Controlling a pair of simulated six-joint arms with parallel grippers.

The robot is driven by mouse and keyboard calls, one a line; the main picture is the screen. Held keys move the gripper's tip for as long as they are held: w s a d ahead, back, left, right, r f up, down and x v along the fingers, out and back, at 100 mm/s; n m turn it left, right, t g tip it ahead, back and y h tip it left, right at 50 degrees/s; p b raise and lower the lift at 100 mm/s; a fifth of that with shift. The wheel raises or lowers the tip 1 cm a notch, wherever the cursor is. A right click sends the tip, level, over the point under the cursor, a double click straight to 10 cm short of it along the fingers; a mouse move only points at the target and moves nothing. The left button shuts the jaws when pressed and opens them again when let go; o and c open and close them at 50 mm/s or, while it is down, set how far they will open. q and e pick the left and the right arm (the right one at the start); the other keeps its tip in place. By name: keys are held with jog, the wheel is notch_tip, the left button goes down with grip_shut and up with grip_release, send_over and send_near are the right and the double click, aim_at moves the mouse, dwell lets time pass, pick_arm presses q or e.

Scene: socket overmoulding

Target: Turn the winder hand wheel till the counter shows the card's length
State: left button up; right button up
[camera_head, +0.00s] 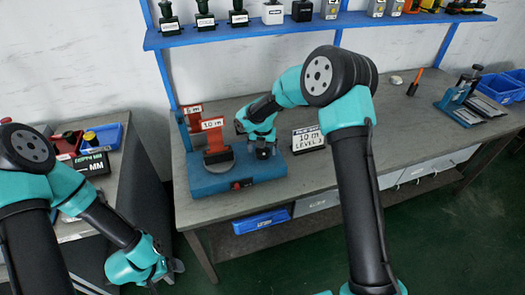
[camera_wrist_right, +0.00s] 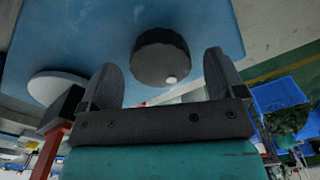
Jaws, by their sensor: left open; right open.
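The winder (camera_head: 225,184) is a blue box on the bench, with a grey disc and red parts on top. Its dark round hand wheel (camera_wrist_right: 155,57) shows in the right wrist view, with a small pale dot near its rim. My right gripper (camera_head: 263,152) is over the right side of the winder; in its wrist view (camera_wrist_right: 160,66) the open fingers stand either side of the wheel, and contact cannot be told. The card (camera_head: 308,138) stands behind right and seems to read "10 m". A red-framed label (camera_head: 212,124) seems to read "10 m"; no counter digits are clearly legible. My left gripper (camera_head: 163,275) is open, low at the left, away from the winder.
A second red label (camera_head: 192,110) stands behind the winder. A blue shelf (camera_head: 270,28) with several small devices runs above the bench. A side table at left holds a blue bin (camera_head: 102,138) and a black sign (camera_head: 92,165). The bench right of the card is mostly clear.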

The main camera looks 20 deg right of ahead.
jog(key=shift+f, duration=0.65)
jog(key=c, duration=0.9)
jog(key=shift+c, duration=0.2)
